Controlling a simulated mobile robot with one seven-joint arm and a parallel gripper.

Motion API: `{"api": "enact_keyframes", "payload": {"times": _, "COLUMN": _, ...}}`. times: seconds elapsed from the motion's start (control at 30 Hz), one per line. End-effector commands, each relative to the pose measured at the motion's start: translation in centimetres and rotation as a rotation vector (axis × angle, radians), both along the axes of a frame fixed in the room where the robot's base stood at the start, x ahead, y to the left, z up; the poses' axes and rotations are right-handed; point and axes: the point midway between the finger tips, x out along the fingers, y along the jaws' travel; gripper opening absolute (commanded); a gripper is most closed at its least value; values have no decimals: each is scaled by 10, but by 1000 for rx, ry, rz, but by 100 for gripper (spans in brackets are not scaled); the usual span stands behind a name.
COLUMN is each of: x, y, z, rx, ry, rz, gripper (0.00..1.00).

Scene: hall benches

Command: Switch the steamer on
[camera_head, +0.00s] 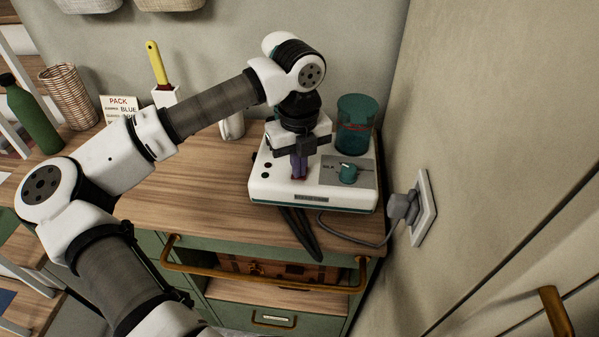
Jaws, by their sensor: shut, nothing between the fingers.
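The steamer (275,186) is a white box-shaped unit on the wooden cabinet top. A grey panel with a teal knob (348,173) is on the right of its top. Two small dark round spots show at its left. My gripper (299,174) is shut and empty, pointing down over the middle of the steamer, left of the knob. Its fingertips are at or just above the steamer's top; I cannot tell whether they touch. A small red patch shows at the tips. My gripper hides the part of the steamer beneath and behind it.
A teal see-through container (356,124) stands at the steamer's back right. A grey cord runs to a plug (402,209) in the right wall socket. A dark forked strip (302,232) lies in front. A brass rail (250,282) runs along the front.

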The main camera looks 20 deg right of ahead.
Motion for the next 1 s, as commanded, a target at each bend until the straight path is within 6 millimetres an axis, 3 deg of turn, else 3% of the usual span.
{"api": "enact_keyframes", "payload": {"times": 0.37, "x": 0, "y": 0, "z": -1, "rx": 0, "ry": -1, "rz": 0, "gripper": 0}}
{"api": "enact_keyframes", "payload": {"times": 1.0, "x": 0, "y": 0, "z": 49, "rx": 1, "ry": -1, "rz": 0, "gripper": 0}}
